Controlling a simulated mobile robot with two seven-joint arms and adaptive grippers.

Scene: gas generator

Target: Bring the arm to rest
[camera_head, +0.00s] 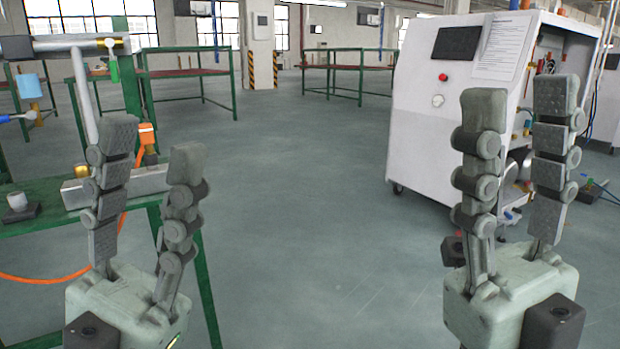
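My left gripper (152,160) stands upright at the left, its fingers apart with nothing between them. It is in front of a green-framed workbench and covers part of it. My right gripper (522,105) stands upright at the right, its fingers apart and empty. It is in front of the white generator cabinet (420,125) and hides part of its right side.
The green workbench (35,195) at the left holds a metal block (152,181) and a grey cylinder (17,201) on a dark base. The floor (310,200) between the grippers is clear.

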